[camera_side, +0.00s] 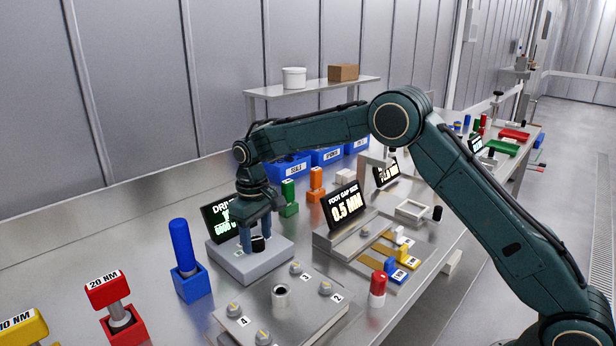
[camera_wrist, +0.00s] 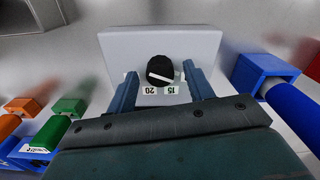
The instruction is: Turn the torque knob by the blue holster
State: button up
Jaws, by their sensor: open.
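The torque knob (camera_wrist: 160,70) is black with a white pointer line. It sits on a pale grey box (camera_wrist: 115,45) with "20" and "15" labels beside it. In the side view the knob (camera_side: 258,244) shows between the fingers on the grey box (camera_side: 262,264). My gripper (camera_wrist: 160,78) is open, with one finger on each side of the knob; gaps show between fingers and knob. In the side view my gripper (camera_side: 258,240) points down over the box. The blue holster (camera_side: 193,284) holds a blue driver (camera_side: 182,245) left of the box; it also shows in the wrist view (camera_wrist: 258,70).
A dark display (camera_side: 220,220) stands behind the knob box. A plate with numbered bolts (camera_side: 281,296) lies in front. Green (camera_side: 289,200) and orange (camera_side: 316,185) holsters stand behind, and a red holster (camera_side: 124,326) at front left. The foot gap display (camera_side: 345,206) stands to the right.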

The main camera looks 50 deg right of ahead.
aim_at(258, 239)
notch_tip(258, 239, up, 13)
jog(key=shift+r, duration=0.15)
dwell(0.4)
jog(key=shift+r, duration=0.1)
jog(key=s+d+r+t, duration=0.1)
jog(key=s+d+r, duration=0.15)
jog(key=s, duration=0.35)
jog(key=s+d+r+m+t, duration=0.1)
jog(key=s+d+r, duration=0.1)
jog(key=s+r, duration=0.35)
jog(key=s+d+r+t, duration=0.1)
jog(key=s+d+r, duration=0.1)
jog(key=s, duration=0.6)
jog(key=s+d+f+t, duration=0.1)
jog(key=s+f, duration=0.2)
jog(key=s, duration=0.6)
jog(key=s+d+f+m+t, duration=0.1)
jog(key=s+f, duration=0.3)
jog(key=s, duration=0.6)
jog(key=shift+s+d+t, duration=0.25)
jog(key=shift+s+t, duration=0.05)
